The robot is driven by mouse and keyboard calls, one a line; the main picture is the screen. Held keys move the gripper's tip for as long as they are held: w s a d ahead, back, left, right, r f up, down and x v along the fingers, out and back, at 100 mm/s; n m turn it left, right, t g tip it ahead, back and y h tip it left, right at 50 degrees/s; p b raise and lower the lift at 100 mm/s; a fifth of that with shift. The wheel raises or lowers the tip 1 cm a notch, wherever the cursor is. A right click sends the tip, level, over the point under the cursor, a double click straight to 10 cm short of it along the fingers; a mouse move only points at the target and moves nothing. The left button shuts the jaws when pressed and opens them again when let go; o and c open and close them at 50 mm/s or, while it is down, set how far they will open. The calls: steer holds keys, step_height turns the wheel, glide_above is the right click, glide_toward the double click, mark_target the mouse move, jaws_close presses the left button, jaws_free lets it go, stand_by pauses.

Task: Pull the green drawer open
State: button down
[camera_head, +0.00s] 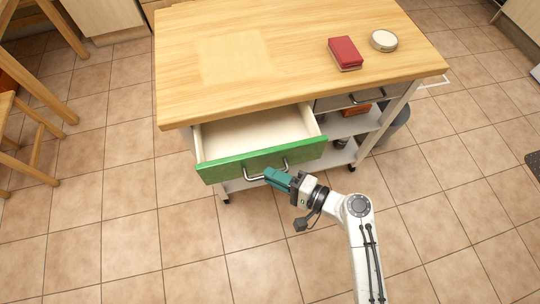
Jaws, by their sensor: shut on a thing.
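The green drawer (222,170) is pulled well out of the left side of the wooden-topped cart, and its pale inside shows empty. Its metal bar handle (252,178) is on the green front. My gripper (270,175) is at the handle, coming from the lower right, with its teal fingers shut on the handle near its middle. The fingers hide part of the handle.
A grey drawer (372,96) beside the green one is closed. A wooden chair (30,120) stands at left. Tiled floor in front is clear.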

steer(key=s+d+p, duration=0.1)
steer(key=s+d, duration=0.2)
steer(key=s, duration=0.7)
steer(key=shift+s, duration=0.15)
steer(key=c, duration=1.2)
jaws_free()
steer(key=shift+o, duration=0.2)
steer(key=b+v, duration=0.1)
steer(key=v, duration=0.9)
steer(key=shift+s+d, duration=0.2)
steer(key=shift+d, duration=0.15)
steer(key=shift+f, duration=0.1)
